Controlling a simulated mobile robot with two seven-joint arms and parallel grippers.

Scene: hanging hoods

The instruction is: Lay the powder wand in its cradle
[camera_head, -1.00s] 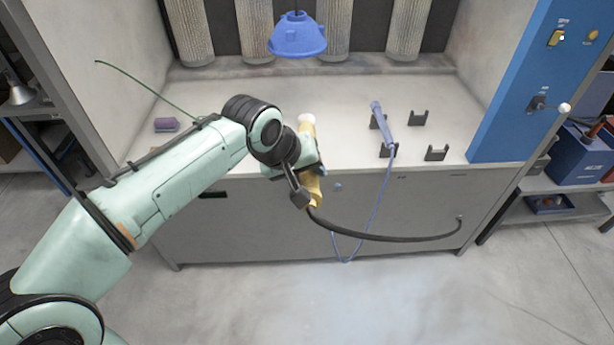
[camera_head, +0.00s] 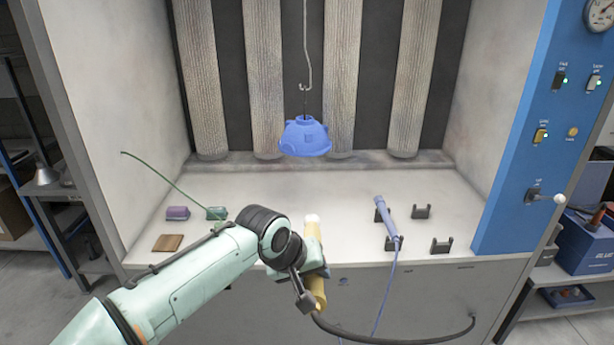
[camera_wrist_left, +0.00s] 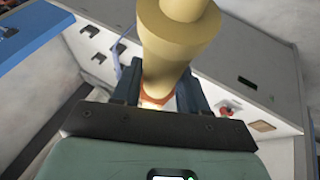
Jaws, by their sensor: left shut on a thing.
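The powder wand (camera_head: 313,240) is a yellow tube with a pale tip and a dark hose at its lower end. My left gripper (camera_head: 307,277) is shut on it near the booth's front edge, with the tip pointing toward the back. In the left wrist view the wand (camera_wrist_left: 176,45) stands between the fingers (camera_wrist_left: 160,92). Two empty dark brackets, a back one (camera_head: 421,212) and a front one (camera_head: 441,246), stand at the right of the booth floor and look like the cradle. They are apart from the wand. My right gripper is out of view.
A blue wand (camera_head: 384,215) with a blue hose lies in the neighbouring brackets, between my wand and the empty pair. A blue hood (camera_head: 305,136) hangs from a hook above.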

